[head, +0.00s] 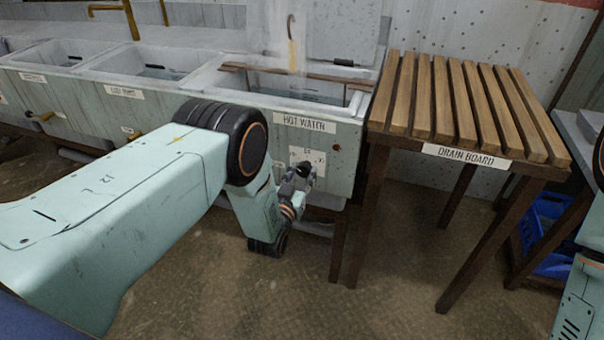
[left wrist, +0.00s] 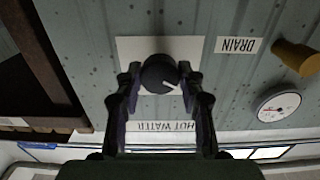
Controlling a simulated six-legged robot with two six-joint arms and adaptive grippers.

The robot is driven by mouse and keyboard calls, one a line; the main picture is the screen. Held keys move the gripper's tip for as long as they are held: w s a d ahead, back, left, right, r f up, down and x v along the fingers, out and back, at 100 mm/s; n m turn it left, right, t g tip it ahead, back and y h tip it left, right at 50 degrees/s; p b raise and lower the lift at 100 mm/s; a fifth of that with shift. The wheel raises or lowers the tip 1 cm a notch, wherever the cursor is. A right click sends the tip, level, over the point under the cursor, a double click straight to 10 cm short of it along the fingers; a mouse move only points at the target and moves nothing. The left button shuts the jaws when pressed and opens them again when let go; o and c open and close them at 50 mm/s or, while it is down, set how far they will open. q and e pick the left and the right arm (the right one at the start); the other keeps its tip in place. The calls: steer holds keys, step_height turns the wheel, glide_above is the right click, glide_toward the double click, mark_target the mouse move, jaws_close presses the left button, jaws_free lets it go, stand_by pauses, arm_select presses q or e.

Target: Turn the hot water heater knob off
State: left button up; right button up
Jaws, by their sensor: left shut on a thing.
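The black hot water heater knob (left wrist: 158,74) sits on a white plate on the grey-green sink front in the left wrist view. A white pointer line on it points toward the lower right there. A "HOT WATER" label shows upside down below it. My left gripper (left wrist: 160,88) has a finger on each side of the knob and is shut on it. My right gripper is outside both views.
In the left wrist view, a round gauge (left wrist: 279,106) and a brown drain handle (left wrist: 297,57) are right of the knob. A slatted drain board (head: 470,105) stands right of the sinks (head: 330,126). A blue crate (head: 548,235) lies beyond it. The floor in front is clear.

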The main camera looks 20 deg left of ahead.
arm_select(q)
steer(key=o, duration=1.2)
steer(key=shift+s, duration=0.15)
steer(key=s, duration=1.1)
steer(key=shift+s+a, duration=0.2)
steer(key=shift+s, duration=0.2)
